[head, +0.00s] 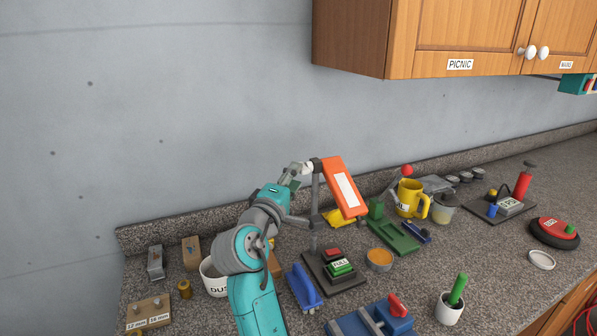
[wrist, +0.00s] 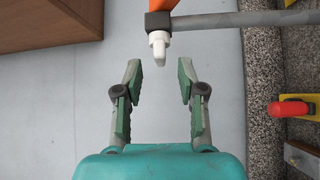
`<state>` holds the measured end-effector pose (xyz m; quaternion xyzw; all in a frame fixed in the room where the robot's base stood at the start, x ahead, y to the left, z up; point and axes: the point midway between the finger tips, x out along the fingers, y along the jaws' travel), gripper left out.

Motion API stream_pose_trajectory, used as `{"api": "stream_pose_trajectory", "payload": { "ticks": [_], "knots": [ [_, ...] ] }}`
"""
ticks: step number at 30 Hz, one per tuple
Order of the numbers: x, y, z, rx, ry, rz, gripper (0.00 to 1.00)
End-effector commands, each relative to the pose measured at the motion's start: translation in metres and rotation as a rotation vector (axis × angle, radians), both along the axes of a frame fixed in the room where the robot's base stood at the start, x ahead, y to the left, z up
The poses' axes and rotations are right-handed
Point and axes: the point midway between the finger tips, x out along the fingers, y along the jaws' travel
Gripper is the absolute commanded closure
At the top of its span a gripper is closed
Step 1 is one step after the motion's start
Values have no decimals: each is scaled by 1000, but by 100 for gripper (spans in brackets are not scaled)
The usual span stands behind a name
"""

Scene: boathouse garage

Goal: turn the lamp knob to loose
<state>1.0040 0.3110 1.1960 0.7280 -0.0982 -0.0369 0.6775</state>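The lamp (head: 341,187) has an orange head with a white panel, on a grey post above the counter. Its white knob (wrist: 158,46) sticks out from a dark clamp at the end of a grey bar in the wrist view. In the head view the knob (head: 308,167) is small, at the left of the lamp head. My gripper (wrist: 159,79) is open, with green finger pads either side of an empty gap. The knob is in line with the gap, just beyond the fingertips, and looks untouched. Any loose or tight marking is not readable.
The lamp stands among a button box (head: 333,270), a blue tool (head: 304,287), a white mug (head: 213,276), a green tool (head: 394,238) and a yellow mug (head: 410,198). A wooden cabinet (head: 450,40) hangs at upper right. The grey wall (head: 150,120) is behind.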

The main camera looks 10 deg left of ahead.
Motion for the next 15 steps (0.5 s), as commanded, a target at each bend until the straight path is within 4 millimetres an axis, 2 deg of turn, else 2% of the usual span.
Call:
{"api": "stream_pose_trajectory", "payload": {
  "ticks": [1, 6, 15],
  "knots": [
    [9, -3, 1, -1, 0, -2, 60],
    [28, -6, 2, -1, 1, -1, 60],
    [36, -7, 3, 0, 0, 1, 60]
  ]
}}
